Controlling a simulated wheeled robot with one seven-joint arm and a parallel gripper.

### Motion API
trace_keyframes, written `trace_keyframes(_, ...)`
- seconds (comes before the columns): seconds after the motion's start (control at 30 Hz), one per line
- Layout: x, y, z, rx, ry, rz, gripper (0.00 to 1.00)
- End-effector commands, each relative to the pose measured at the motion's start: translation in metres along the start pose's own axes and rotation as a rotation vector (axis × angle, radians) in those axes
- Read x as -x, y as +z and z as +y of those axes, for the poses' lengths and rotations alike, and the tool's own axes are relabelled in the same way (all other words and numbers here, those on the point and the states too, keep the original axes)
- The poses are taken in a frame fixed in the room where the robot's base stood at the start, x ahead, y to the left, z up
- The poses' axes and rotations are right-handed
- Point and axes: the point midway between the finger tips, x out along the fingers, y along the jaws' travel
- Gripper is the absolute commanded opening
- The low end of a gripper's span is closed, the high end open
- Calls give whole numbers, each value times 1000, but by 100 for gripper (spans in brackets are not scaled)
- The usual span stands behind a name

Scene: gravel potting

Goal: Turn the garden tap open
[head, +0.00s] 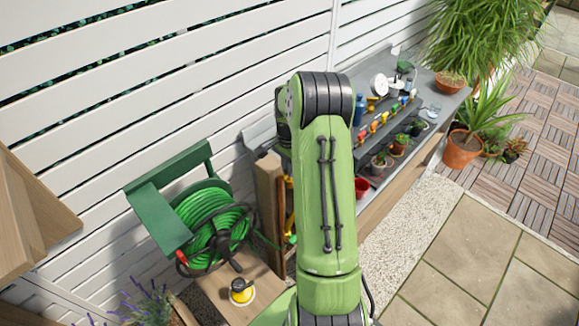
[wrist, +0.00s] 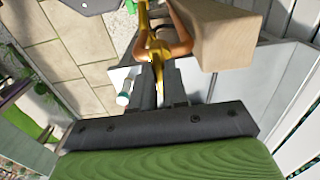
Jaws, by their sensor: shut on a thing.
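The brass garden tap (wrist: 153,48) with coppery-orange curved parts is at the top centre of the wrist view, beside a wooden post (wrist: 228,35). My gripper (wrist: 160,78) reaches it with its dark fingers, shut on a narrow yellow part of the tap that runs between them. I cannot tell how far the tap is turned. In the head view a strip of the yellow tap (head: 289,208) shows between the post (head: 268,200) and my green arm, which hides the rest of it and my gripper.
A green hose reel (head: 212,225) is left of the post, with a black-and-yellow item (head: 241,291) on a wooden surface below. A grey potting bench (head: 440,100) with pots and coloured handles is behind my arm. Paving (head: 460,255) at the right is clear.

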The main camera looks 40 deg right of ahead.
Motion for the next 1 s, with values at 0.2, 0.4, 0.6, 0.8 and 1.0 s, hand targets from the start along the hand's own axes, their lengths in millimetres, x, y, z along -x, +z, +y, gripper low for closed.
trace_keyframes(0.2,0,0,0,43,-1,0,0)
trace_keyframes(0.4,0,0,-1,155,-1,1,0)
trace_keyframes(0.6,0,0,-1,330,-2,1,0)
trace_keyframes(0.8,0,0,-1,520,-1,2,0)
trace_keyframes(1.0,0,0,-1,710,-2,2,0)
